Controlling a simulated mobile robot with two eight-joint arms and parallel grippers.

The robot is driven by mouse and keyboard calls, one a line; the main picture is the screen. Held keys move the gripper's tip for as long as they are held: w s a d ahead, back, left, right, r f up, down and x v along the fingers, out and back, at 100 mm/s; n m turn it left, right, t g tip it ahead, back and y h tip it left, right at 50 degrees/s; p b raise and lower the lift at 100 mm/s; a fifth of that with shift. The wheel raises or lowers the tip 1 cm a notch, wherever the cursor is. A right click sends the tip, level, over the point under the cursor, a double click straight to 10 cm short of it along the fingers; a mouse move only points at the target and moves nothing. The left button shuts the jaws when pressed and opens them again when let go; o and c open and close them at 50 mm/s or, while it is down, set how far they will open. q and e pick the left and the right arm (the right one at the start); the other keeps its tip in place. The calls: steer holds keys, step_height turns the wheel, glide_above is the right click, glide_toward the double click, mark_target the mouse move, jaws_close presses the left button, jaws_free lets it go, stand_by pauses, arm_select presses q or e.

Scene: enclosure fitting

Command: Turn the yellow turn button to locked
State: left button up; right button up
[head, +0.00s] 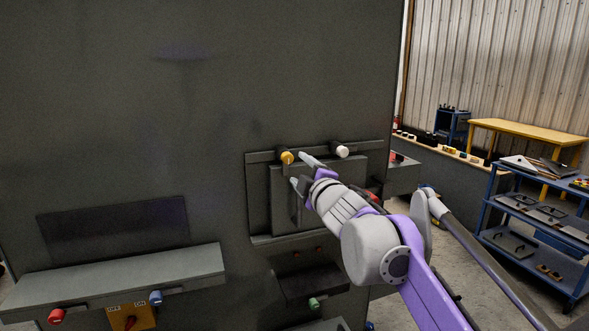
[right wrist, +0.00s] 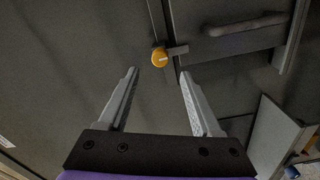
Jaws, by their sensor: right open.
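The yellow turn button (head: 287,157) sits at the upper left edge of a dark panel door (head: 283,185) on the dark enclosure. In the right wrist view the yellow button (right wrist: 159,57) is round, with a pale mark on its face and a short dark tab beside it. My right gripper (head: 300,171) is open in front of the door, near the button. In the right wrist view its open fingers (right wrist: 158,74) point towards the button, which shows just beyond and between the tips, apart from them. My left gripper is not in view.
A white knob (head: 342,151) is to the right of the button. A dark bar handle (right wrist: 245,24) is on the door. A grey ledge (head: 120,275) with red and blue knobs juts out at lower left. A blue shelf cart (head: 535,235) stands at far right.

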steer(key=v, duration=0.3)
steer(key=shift+s+d, duration=0.1)
steer(key=shift+s, duration=0.1)
steer(key=s+d+f+m+g+h, duration=0.1)
steer(key=s+d+f+m+h, duration=0.25)
steer(key=f, duration=0.25)
steer(key=s+d+f+m+g+h, duration=0.1)
steer(key=s+d+f+m+h, duration=0.1)
steer(key=s+d+f+m, duration=0.25)
steer(key=s+d+f+m+g, duration=0.2)
steer(key=s+f+m+g, duration=0.3)
steer(key=s+f, duration=0.9)
steer(key=s+d+f+m+g, duration=0.3)
steer(key=s+f+m+g, duration=0.1)
steer(key=s+f, duration=1)
step_height(320, 180, down, 5)
steer(key=shift+s+r+m+g, duration=0.15)
steer(key=shift+s+m+g, duration=0.1)
steer(key=shift+m+g, duration=0.15)
steer(key=shift+w+d+r, duration=0.1)
